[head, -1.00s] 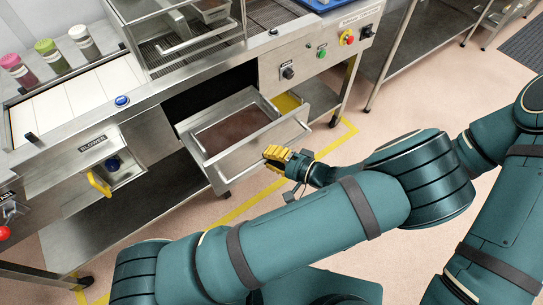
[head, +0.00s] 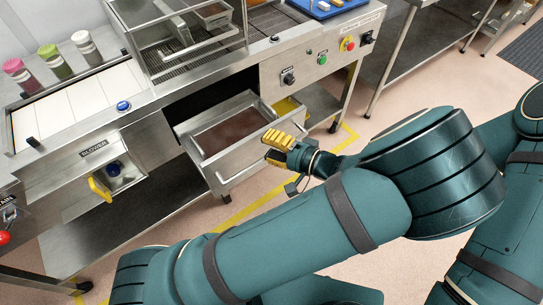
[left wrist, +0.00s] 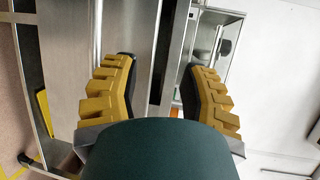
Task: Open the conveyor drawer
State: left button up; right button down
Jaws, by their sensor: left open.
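The conveyor drawer (head: 240,160) is a steel drawer under the machine's bench. It stands pulled out, with a brown bottom showing inside and a bar handle (head: 226,178) along its front. My left gripper (head: 277,146), with yellow ridged fingers, is at the right part of the drawer front, close to the handle. In the left wrist view its two fingers (left wrist: 160,88) are wide apart with nothing clearly held between them. Steel edges and panels lie beyond the fingers. Whether the fingers touch the handle cannot be told. My right gripper is out of view.
A blower panel (head: 95,155) with a yellow handle (head: 100,188) is left of the drawer. Bottles (head: 50,55) and a clear-walled hopper (head: 185,40) stand on top. Control knobs and an emergency button (head: 347,43) are at the right. Open floor lies in front.

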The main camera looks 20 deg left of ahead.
pick_arm(q)
notch_tip(320, 180, up, 2)
jog(key=shift+r, duration=0.2)
dwell(0.6)
